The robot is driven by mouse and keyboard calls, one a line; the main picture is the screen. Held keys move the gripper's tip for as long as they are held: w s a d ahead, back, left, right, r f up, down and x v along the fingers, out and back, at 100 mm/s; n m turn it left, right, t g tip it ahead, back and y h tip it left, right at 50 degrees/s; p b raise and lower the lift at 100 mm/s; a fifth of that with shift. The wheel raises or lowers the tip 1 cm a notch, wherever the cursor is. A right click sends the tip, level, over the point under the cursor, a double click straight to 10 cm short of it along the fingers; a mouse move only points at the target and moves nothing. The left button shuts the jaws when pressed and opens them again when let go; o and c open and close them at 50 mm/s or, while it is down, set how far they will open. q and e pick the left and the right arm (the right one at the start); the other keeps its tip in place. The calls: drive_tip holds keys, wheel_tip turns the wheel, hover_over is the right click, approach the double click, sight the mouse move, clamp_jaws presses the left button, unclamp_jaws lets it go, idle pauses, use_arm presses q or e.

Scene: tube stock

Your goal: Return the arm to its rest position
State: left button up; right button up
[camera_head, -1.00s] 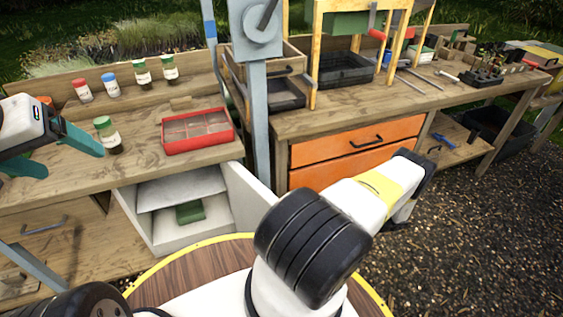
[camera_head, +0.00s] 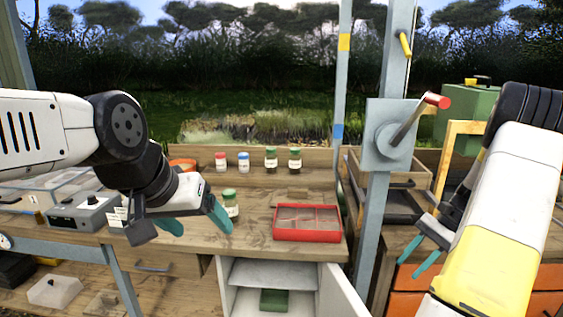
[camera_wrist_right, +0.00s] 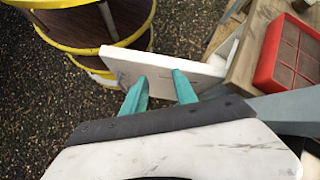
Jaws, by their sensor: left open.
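My left gripper (camera_head: 197,222) hangs over the workbench, its teal fingers apart and empty. It is to the left of a green-capped jar (camera_head: 230,203) that stands upright on the bench. My right gripper (camera_head: 417,258) is in front of the orange drawers with its teal fingers spread. In the right wrist view the right gripper (camera_wrist_right: 160,84) is empty, with the white cabinet door (camera_wrist_right: 150,66) behind its fingertips. I cannot tell whether the fingers touch the door.
A red divided tray (camera_head: 307,236) lies on the bench. Red-, blue- and green-capped jars (camera_head: 270,160) stand on the back shelf. A grey post with a crank (camera_head: 388,140) rises between the arms. The open white cabinet (camera_head: 300,300) is below. A grey box (camera_head: 84,212) sits at left.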

drive_tip(key=s+a+r+n+t+h, duration=0.25)
drive_tip(key=a+r+n+h, duration=0.2)
drive_tip(key=a+r, duration=0.8)
drive_tip(key=s+a+r+n+t+h, duration=0.1)
drive_tip(key=s+a+r+n+t, duration=0.5)
drive_tip(key=s+a+r, duration=0.2)
drive_tip(key=shift+s+r, duration=0.55)
drive_tip(key=shift+s, duration=0.4)
